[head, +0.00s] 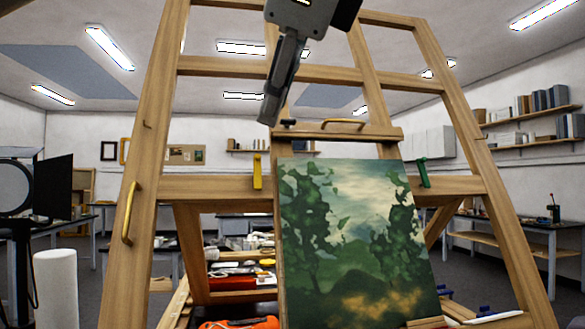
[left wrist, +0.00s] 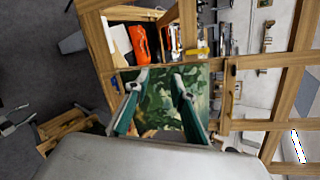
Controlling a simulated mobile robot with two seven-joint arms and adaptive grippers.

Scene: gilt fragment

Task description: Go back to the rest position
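A painting of green trees (head: 350,245) stands on a large wooden easel (head: 150,150). A wooden bar with a handle (head: 345,133) lies across its top edge. My left gripper (head: 268,112) hangs from the top of the head view, pointing down, in front of the easel and above the painting's top left corner. In the left wrist view, its two fingers (left wrist: 160,76) are spread apart with nothing held between them. The painting (left wrist: 160,108) shows behind and between them, partly hidden by the fingers. My right gripper is in neither view.
An orange object (head: 240,323) lies low behind the painting; it also shows in the left wrist view (left wrist: 140,44). A yellow clip (head: 257,172) and a green clip (head: 423,172) sit on the easel's crossbar. A white cylinder (head: 56,288) stands at left.

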